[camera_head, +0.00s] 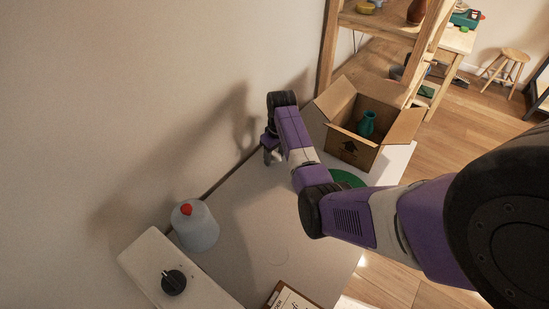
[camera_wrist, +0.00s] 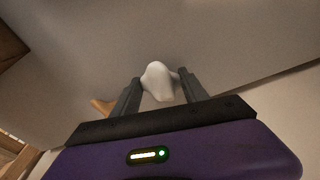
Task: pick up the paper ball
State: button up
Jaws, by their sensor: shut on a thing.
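The paper ball (camera_wrist: 157,82) is a crumpled, whitish lump in the wrist view. It sits between the two dark fingers of my gripper (camera_wrist: 160,88), which is shut on it. In the head view my gripper (camera_head: 269,150) points down near the wall, at the far edge of the white table. The ball cannot be made out there. I cannot tell whether the ball touches the tabletop.
A cardboard box (camera_head: 354,150) with open flaps holds a green vase (camera_head: 367,124). A green disc (camera_head: 347,178) lies partly behind my arm. A grey container with a red top (camera_head: 195,232) and a clipboard (camera_head: 290,297) are nearer. The table's middle (camera_head: 262,225) is clear.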

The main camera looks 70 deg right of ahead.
aim_at(274, 152)
jog(key=shift+r, duration=0.1)
notch_tip(274, 152, up, 20)
jog(key=p, duration=0.5)
jog(key=shift+s+d+f+p, duration=0.2)
jog(key=shift+s+d, duration=2.35)
jog(key=shift+s, duration=1.7)
jog(key=shift+s+d+f+p, duration=0.25)
jog(key=shift+s+d, duration=2.35)
jog(key=shift+s, duration=1.7)
jog(key=shift+s+d+f+p, duration=0.2)
jog(key=shift+s+d, duration=2.35)
jog(key=shift+s, duration=1.7)
